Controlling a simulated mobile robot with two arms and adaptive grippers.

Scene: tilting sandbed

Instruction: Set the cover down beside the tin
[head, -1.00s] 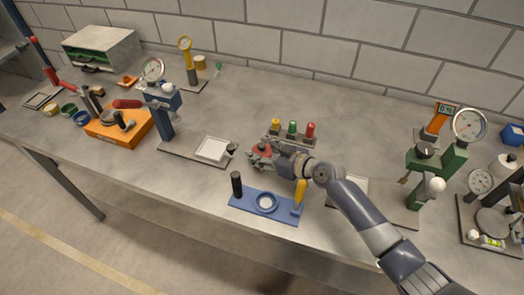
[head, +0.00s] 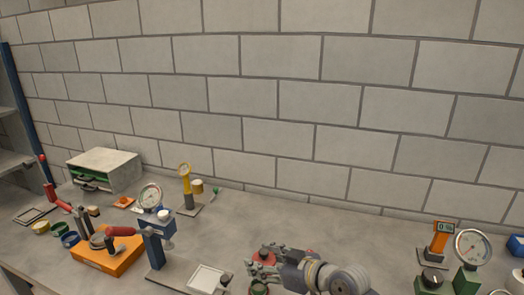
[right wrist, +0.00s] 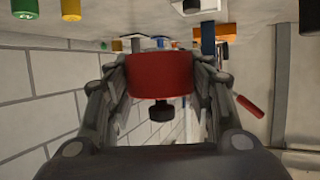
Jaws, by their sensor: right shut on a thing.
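My right gripper (head: 262,264) is shut on a red round cover (right wrist: 160,75) with a black knob. The cover fills the space between the fingers in the right wrist view. My left gripper is not in view.
A pale square plate (head: 206,278) lies left of the gripper. An orange block (head: 105,259) and a blue stand (head: 153,250) are further left. A green fixture with a dial (head: 472,247) stands at right. Bare bench (head: 330,225) lies behind the gripper.

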